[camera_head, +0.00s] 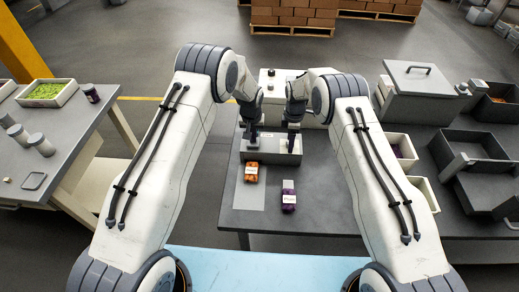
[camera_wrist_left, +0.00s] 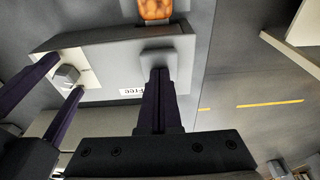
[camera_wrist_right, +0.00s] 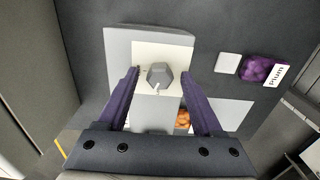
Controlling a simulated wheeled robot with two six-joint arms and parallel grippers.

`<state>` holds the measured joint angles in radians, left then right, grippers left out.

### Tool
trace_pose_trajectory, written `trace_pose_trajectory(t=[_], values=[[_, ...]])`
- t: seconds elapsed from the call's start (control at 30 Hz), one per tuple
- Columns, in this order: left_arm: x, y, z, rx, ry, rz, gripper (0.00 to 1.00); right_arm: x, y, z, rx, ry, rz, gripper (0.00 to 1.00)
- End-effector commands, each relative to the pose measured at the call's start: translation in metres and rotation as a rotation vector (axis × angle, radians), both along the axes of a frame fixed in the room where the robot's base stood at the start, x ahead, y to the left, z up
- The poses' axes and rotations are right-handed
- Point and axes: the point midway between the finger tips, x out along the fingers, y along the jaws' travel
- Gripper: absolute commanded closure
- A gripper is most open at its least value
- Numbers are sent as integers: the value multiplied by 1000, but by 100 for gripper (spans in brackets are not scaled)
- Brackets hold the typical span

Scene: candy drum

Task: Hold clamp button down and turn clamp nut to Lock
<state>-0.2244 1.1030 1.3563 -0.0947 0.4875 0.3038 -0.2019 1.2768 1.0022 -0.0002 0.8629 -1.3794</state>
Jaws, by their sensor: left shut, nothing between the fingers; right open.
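The clamp is a grey box with a pale top (camera_head: 271,155) in the middle of the head view. Its grey hexagonal nut (camera_wrist_right: 160,75) carries a short white mark and also shows in the left wrist view (camera_wrist_left: 68,75). My right gripper (camera_wrist_right: 160,80) is open, with one finger on each side of the nut and gaps visible. My left gripper (camera_wrist_left: 160,72) is shut and empty, its tips over the square grey button (camera_wrist_left: 160,57). I cannot tell whether the button is pressed. A label reading "Free" (camera_wrist_left: 131,91) lies beside it; no Lock label is readable.
An orange candy pack (camera_head: 251,173) and a purple one (camera_head: 289,197), labelled "Plum" in the right wrist view (camera_wrist_right: 263,70), lie in front of the clamp. Dark bins (camera_head: 470,156) and a lidded white box (camera_head: 419,78) stand to the right.

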Motion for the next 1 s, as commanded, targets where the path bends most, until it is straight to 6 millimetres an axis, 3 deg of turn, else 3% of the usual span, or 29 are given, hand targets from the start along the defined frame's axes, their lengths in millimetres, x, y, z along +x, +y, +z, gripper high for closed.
trace_pose_trajectory(t=[0.03,0.6,0.73,0.97,1.0], values=[[-6,1,-6,4,17,1,100,0,0,0,0,0,-74,32],[-6,1,-6,4,17,1,100,0,0,0,0,0,-943,32],[-6,1,-6,4,17,1,100,0,0,0,0,0,-1045,32],[-6,1,-6,4,17,1,100,0,0,0,0,0,-1061,32],[-6,1,-6,4,17,1,100,0,0,0,0,0,-1060,48]])
